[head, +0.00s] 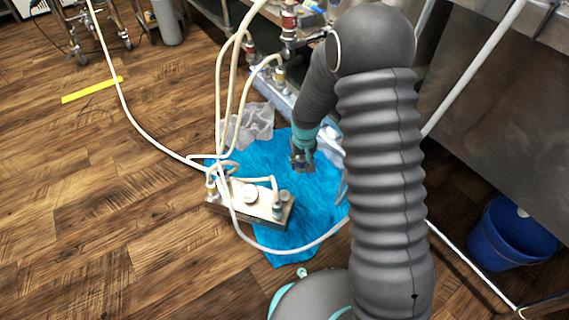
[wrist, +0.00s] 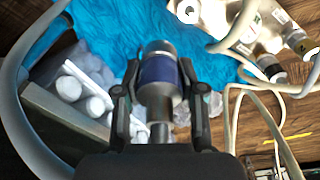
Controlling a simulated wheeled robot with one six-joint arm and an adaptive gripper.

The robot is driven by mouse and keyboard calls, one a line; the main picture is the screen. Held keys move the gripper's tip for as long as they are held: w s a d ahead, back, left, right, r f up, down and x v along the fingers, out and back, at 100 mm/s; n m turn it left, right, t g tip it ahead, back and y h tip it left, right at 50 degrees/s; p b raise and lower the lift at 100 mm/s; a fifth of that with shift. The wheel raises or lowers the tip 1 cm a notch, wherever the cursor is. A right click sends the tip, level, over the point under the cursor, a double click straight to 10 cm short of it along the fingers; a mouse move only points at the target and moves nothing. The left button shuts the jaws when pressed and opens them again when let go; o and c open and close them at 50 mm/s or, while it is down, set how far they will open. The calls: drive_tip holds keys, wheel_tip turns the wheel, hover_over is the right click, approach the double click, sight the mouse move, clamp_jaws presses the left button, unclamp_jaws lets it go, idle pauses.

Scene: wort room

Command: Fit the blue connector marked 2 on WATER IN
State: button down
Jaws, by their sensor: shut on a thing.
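My gripper (head: 302,160) hangs over the blue cloth, behind and to the right of the steel unit (head: 237,204). In the wrist view its fingers (wrist: 160,100) are shut on the blue connector (wrist: 158,72), a metal cylinder with a dark blue band. It is clear of the unit. I cannot read a number on it. The unit also shows at the top right of the wrist view (wrist: 272,38). It has several fittings on top, some with pale hoses. A fitting (wrist: 187,10) at its near end shows a dark open mouth. The WATER IN label cannot be read.
A blue cloth (head: 268,165) lies on the wood floor under the unit. Pale hoses (head: 290,251) loop around the unit and over the cloth. A clear plastic bag (head: 252,124) lies behind. A blue bucket (head: 512,235) stands right. The floor to the left is mostly open.

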drive_tip(key=n+p, duration=0.1)
hover_over(283, 192)
wheel_tip(283, 192, down, 4)
drive_tip(key=shift+w+d+f+b, duration=0.1)
drive_tip(key=shift+f+b, duration=0.95)
drive_tip(key=shift+f, duration=0.85)
drive_tip(key=shift+w+d+f+b, duration=0.1)
drive_tip(key=shift+f+b, duration=0.95)
drive_tip(key=shift+f, duration=0.85)
drive_tip(key=shift+s+f+b, duration=0.1)
drive_tip(key=shift+f+b, duration=0.65)
drive_tip(key=shift+f, duration=0.55)
drive_tip(key=c, duration=0.6)
unclamp_jaws()
